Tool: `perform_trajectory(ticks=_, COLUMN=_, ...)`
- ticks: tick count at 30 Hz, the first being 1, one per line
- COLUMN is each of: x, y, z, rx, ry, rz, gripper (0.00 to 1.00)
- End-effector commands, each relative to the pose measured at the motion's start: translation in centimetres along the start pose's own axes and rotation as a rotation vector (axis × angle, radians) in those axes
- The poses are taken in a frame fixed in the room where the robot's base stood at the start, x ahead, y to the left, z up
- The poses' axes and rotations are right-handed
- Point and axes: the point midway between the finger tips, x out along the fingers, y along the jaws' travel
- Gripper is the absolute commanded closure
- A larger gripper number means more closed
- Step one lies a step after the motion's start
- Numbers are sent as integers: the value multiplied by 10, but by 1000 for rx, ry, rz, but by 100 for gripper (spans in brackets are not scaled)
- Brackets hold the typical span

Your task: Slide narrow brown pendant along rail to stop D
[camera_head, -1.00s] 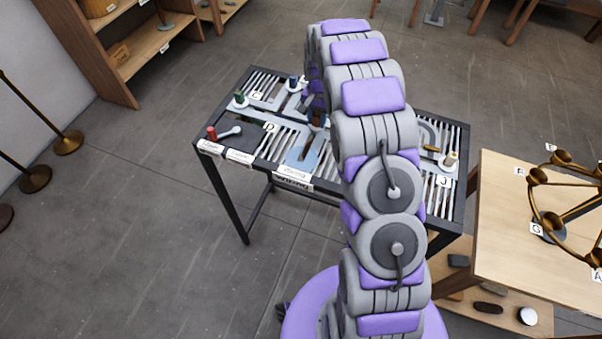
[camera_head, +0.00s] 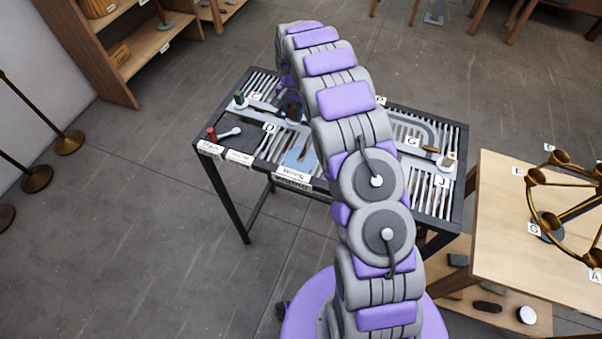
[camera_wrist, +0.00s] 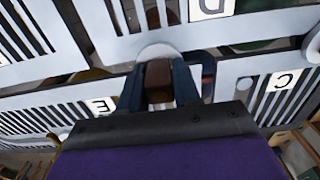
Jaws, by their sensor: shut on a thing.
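The narrow brown pendant (camera_wrist: 158,78) is between my gripper's two dark fingers (camera_wrist: 158,88) in the wrist view, with a pale round disc beside it at the rail slot. My gripper is shut on it. In the head view my gripper (camera_head: 290,103) is low over the left part of the rail table, partly hidden by my arm. The stop D label (camera_head: 269,127) is just left of and nearer than the gripper. The D label also shows in the wrist view (camera_wrist: 213,6), above right of the fingers.
The slotted rail table (camera_head: 225,170) has a green peg (camera_head: 240,99) near label C (camera_head: 256,97) and a red peg (camera_head: 212,133) at the left corner. A pale peg (camera_head: 449,159) stands at the right end. A wooden table (camera_head: 510,255) with a brass lamp frame is at right.

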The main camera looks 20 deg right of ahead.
Motion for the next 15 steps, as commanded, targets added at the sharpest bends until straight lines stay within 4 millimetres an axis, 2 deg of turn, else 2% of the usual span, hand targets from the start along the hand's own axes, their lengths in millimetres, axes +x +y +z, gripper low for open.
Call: perform_trajectory(ticks=15, x=3, y=-48, z=1, rx=-4, ry=-3, rz=0, gripper=94)
